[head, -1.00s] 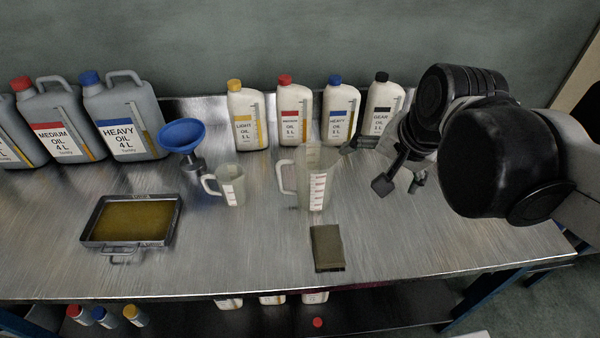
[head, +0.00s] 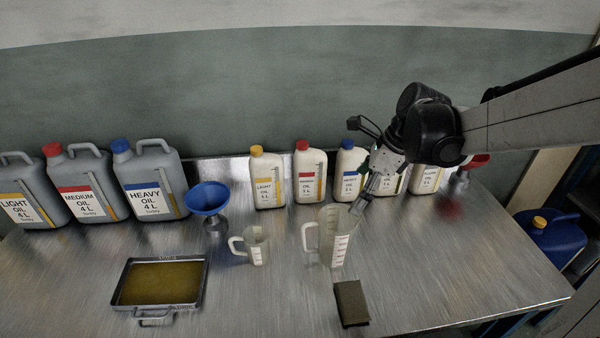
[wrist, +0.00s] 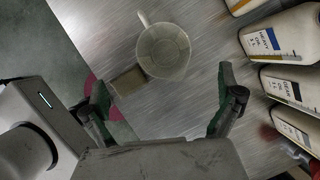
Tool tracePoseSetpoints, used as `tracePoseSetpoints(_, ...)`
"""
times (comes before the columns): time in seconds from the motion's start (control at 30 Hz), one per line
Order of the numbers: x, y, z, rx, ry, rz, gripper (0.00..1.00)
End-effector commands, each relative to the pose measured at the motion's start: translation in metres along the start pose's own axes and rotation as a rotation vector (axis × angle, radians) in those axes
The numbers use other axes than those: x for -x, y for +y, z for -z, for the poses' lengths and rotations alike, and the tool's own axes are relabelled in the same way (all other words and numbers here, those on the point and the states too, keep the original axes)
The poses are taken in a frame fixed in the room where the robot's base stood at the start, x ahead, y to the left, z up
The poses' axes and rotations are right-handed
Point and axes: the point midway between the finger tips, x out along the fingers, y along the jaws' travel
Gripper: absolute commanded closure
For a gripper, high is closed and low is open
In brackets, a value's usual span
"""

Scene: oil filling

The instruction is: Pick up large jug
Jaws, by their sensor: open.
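The large jug (head: 338,240) is a clear measuring jug with red scale marks and a handle on its left. It stands upright on the metal bench, beside a smaller jug (head: 257,246). My gripper (head: 362,203) is just right of and behind the large jug's rim in the head view, pointing down and left. In the wrist view the large jug (wrist: 163,52) lies ahead, beyond the open, empty fingers (wrist: 160,100), with its handle at the upper left.
Several 1 L oil bottles (head: 268,180) stand in a row behind, close to my gripper. A brown block (head: 351,303) lies in front of the large jug. A blue funnel (head: 207,198), an oil tray (head: 205,283) and large cans (head: 150,185) are left. The bench's right front is clear.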

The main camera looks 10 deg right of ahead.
Motion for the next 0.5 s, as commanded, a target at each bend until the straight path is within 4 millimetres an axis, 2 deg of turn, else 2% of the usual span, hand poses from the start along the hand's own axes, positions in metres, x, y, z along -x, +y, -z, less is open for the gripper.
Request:
tracePoseSetpoints(0.3,-0.053,0.0,0.0,0.002,0.001,-0.001,0.0)
tracePoseSetpoints(0.5,-0.077,0.0,0.0,0.002,0.001,0.0,0.0)
